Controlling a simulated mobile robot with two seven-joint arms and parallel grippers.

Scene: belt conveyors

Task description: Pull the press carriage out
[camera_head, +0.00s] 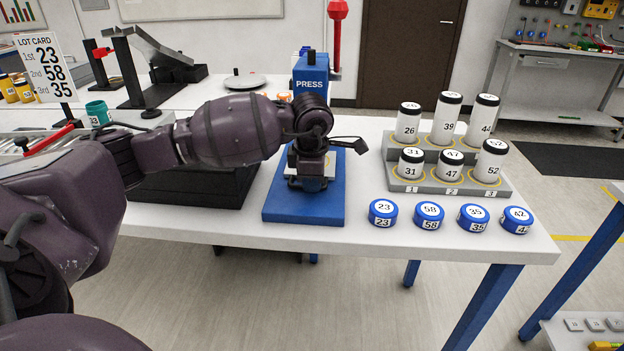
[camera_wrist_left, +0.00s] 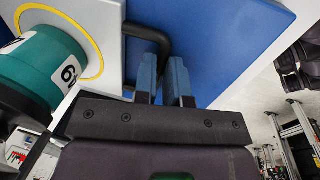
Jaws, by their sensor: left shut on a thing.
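The press carriage shows in the left wrist view as a light plate (camera_wrist_left: 112,35) with a yellow ring. A teal container (camera_wrist_left: 50,70) with a white number label stands at that ring. My left gripper (camera_wrist_left: 163,82) is shut on the carriage's dark bar handle (camera_wrist_left: 180,38). In the head view my left arm hides most of the carriage. My right gripper is not in view.
Several numbered blue caps (camera_head: 429,214) line the table's front right, beside the press base. Behind them a grey stepped rack (camera_head: 440,187) holds white cylinders. A lot card (camera_head: 47,67) and a teal cup (camera_head: 98,113) are at the left.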

